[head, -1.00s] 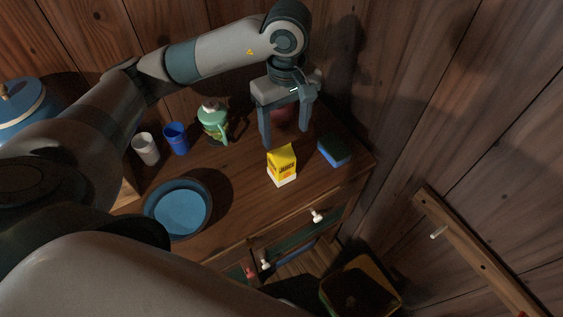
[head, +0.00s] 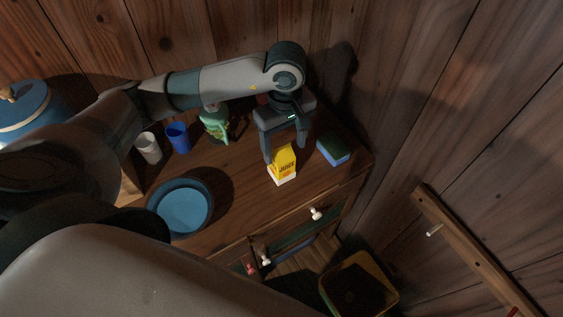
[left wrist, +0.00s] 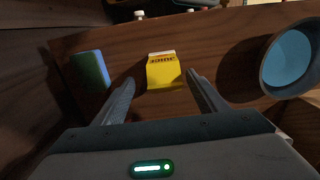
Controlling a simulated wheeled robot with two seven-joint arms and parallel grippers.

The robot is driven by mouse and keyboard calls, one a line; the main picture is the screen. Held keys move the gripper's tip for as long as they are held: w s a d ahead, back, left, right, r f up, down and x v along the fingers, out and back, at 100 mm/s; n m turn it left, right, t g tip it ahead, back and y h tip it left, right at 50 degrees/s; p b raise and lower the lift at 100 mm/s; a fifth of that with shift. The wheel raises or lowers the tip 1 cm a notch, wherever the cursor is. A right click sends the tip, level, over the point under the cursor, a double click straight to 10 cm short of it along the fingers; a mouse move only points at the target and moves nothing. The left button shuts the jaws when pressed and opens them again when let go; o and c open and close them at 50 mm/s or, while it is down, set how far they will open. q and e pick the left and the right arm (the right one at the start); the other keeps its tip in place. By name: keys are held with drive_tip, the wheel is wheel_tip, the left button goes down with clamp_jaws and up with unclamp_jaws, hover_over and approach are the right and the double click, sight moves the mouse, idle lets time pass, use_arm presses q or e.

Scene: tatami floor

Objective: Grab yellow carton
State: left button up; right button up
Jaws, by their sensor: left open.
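In the left wrist view the carton (left wrist: 164,72) lies ahead of and between the open fingers (left wrist: 160,88), with nothing held. I cannot tell whether a finger touches it. My right gripper is not in view.
A green and blue sponge (head: 333,150) lies right of the carton. A blue bowl (head: 181,206), a blue cup (head: 178,138), a white cup (head: 149,147) and a green bottle (head: 214,122) stand to the left. Drawer knobs (head: 316,213) stick out in front. Wooden walls close the back and right.

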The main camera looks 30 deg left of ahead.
sight(281, 157)
use_arm(q)
drive_tip(key=f, duration=0.1)
drive_tip(key=f+p, duration=0.2)
drive_tip(key=f, duration=0.1)
drive_tip(key=shift+s+a, duration=0.3)
drive_tip(key=shift+a, duration=0.05)
drive_tip(key=shift+f, duration=0.4)
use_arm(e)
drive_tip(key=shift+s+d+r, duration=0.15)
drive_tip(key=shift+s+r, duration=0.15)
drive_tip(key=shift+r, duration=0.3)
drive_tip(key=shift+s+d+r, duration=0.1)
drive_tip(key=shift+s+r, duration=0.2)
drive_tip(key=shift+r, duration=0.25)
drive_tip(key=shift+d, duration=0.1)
use_arm(q)
drive_tip(key=shift+w, duration=0.1)
drive_tip(key=c, duration=1.4)
